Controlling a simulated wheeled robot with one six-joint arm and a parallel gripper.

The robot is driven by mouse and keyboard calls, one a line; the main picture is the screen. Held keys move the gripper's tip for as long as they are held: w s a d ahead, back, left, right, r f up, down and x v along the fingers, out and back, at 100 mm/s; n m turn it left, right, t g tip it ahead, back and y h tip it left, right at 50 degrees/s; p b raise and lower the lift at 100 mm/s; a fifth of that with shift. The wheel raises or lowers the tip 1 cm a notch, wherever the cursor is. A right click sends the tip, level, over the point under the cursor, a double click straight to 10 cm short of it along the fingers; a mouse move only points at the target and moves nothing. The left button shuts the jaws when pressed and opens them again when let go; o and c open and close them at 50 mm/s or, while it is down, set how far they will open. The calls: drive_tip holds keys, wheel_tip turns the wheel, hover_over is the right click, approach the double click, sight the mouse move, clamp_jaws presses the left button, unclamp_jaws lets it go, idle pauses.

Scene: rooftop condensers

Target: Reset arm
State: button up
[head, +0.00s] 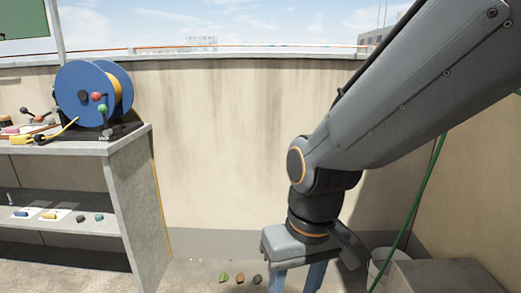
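My arm reaches in from the upper right of the head view and bends down at its wrist. My gripper (297,281) hangs low, right of centre, in front of the parapet wall and above the floor. Its two blue fingers point down and stand apart, with nothing seen between them. The fingertips run to the picture's lower edge, so their very ends may be cut off.
A grey shelf unit (135,190) stands at left with a blue cable reel (80,92) on top and small pieces below. Several small lumps (240,278) lie left of the gripper. A white bucket (383,265), grey box (440,277) and green hose (424,188) are at right.

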drive_tip(key=s+d+r+m+h+p, duration=0.1)
drive_tip(key=s+d+r+m+p, duration=0.1)
drive_tip(key=d+r+p, duration=1.1)
wheel_tip(320, 180, up, 4)
drive_tip(key=m+p, duration=0.1)
drive_tip(key=p, duration=0.7)
drive_tip(key=shift+d+f+m, duration=0.25)
drive_tip(key=shift+d+m, duration=0.05)
drive_tip(key=shift+d, duration=0.05)
drive_tip(key=shift+s, duration=0.1)
